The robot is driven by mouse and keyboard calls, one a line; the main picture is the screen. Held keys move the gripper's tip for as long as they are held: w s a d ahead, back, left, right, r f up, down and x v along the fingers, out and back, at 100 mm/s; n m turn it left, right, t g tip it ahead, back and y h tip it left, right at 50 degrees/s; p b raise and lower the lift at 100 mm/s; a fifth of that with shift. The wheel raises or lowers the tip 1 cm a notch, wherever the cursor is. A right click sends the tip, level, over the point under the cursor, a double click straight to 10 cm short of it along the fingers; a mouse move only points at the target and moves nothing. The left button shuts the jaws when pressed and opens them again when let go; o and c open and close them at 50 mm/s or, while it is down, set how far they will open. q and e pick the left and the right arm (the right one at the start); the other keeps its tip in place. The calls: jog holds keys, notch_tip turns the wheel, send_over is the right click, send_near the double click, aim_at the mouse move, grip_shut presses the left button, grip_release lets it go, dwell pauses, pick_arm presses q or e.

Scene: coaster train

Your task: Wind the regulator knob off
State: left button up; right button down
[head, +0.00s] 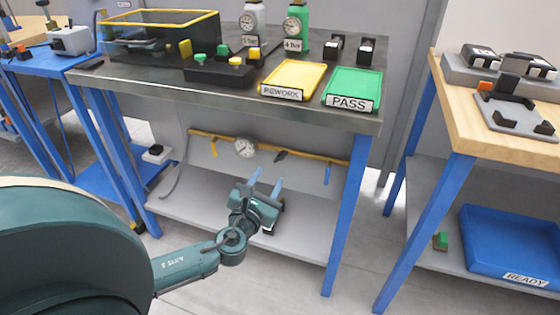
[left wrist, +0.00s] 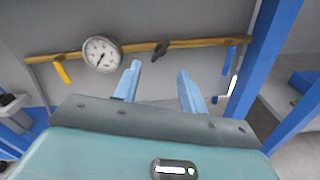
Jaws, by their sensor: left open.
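A dark knob-like part (head: 281,155) sits on the yellow pipe (head: 310,157) under the middle table, right of a round white gauge (head: 245,148); I take it for the regulator knob. In the left wrist view the dark knob (left wrist: 161,48) appears just beyond my fingertips, roughly centred between them. My left gripper (head: 267,179) is open and empty, with its blue fingers pointing up toward the pipe; it also shows in the left wrist view (left wrist: 159,74). A gap seems to separate the fingers from the knob. My right gripper is not in view.
A yellow lever (left wrist: 62,70) and a blue lever (left wrist: 231,58) hang from the pipe either side. The metal tabletop (head: 225,96) lies above, a grey lower shelf (head: 300,232) below. A blue table leg (head: 346,215) stands to the right.

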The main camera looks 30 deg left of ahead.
aim_at(279, 160)
pick_arm(q)
jog(key=b+x, duration=0.1)
jog(key=x, duration=0.8)
jog(key=shift+w+d+f, duration=0.1)
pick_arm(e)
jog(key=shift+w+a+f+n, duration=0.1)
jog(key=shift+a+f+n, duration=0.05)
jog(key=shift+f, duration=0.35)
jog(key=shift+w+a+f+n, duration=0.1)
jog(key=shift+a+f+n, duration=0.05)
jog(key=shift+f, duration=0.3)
pick_arm(q)
jog(key=shift+c, duration=0.4)
grip_shut()
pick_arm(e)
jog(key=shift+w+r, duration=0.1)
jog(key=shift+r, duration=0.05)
